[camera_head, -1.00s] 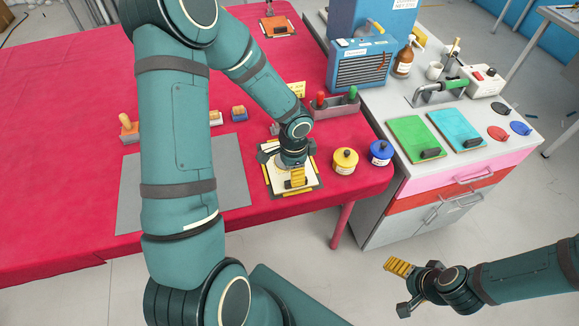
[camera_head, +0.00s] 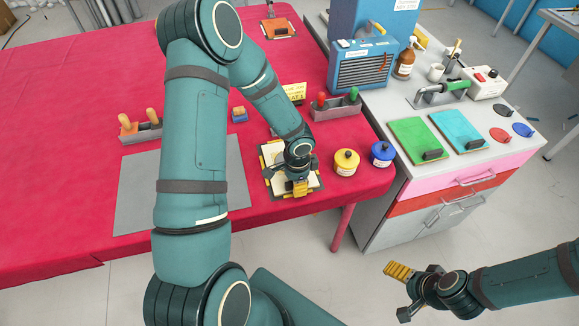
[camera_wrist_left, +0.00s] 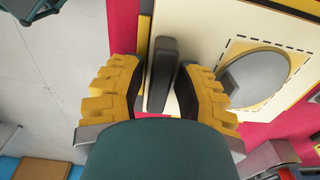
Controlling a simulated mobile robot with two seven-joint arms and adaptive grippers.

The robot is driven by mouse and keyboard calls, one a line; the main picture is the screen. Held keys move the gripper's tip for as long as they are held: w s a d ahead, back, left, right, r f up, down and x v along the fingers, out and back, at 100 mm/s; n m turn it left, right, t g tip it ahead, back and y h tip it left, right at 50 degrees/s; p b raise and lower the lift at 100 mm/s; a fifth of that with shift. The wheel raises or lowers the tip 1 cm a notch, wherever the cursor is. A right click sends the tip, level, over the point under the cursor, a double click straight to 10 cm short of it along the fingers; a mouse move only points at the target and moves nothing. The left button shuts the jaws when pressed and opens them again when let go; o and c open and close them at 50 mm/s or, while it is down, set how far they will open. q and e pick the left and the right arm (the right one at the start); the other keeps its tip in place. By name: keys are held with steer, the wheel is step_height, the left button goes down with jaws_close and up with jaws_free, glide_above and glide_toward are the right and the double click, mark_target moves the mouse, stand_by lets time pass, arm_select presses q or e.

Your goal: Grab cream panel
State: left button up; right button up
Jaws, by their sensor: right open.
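The cream panel (camera_head: 274,157) lies on the red-covered table near its front right corner, with yellow and black edging around it. My left gripper (camera_head: 300,182) is directly over it and hides much of it. In the left wrist view, the panel (camera_wrist_left: 215,28) carries an upright black handle (camera_wrist_left: 160,72) and a grey disc. The yellow left gripper fingers (camera_wrist_left: 160,88) stand on both sides of the handle, with gaps showing, so the gripper is open around it. My right gripper (camera_head: 402,288) is open and empty over the floor, at the lower right.
A yellow pot (camera_head: 345,163) and a blue pot (camera_head: 381,154) stand just right of the panel. A grey tool holder (camera_head: 338,107) is behind them. A grey mat (camera_head: 137,190) lies left. Green (camera_head: 416,139) and cyan (camera_head: 457,131) boards lie on the cabinet.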

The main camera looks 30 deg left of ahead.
arm_select(q)
jaws_close()
